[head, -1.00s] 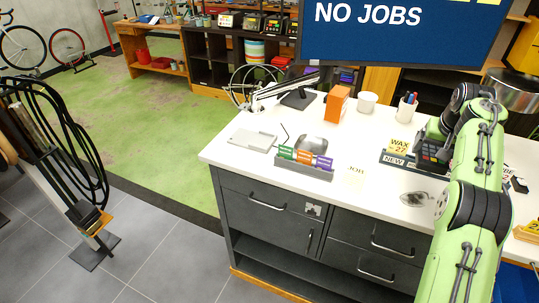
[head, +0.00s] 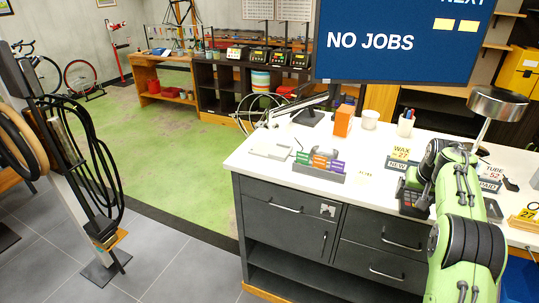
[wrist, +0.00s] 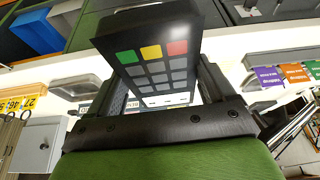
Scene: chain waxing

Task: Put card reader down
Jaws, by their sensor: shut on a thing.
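The card reader (wrist: 152,66) is a dark box with a grey keypad and yellow, green and red keys. In the wrist view it sits between the fingers of my gripper (wrist: 158,88), which is shut on it. In the head view the card reader (head: 411,198) is at the right part of the white counter (head: 375,190), near its front edge, in front of the WAX sign. My green arm hides part of it and most of the gripper. I cannot tell whether its underside touches the counter.
The counter between organizer and reader is mostly clear.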

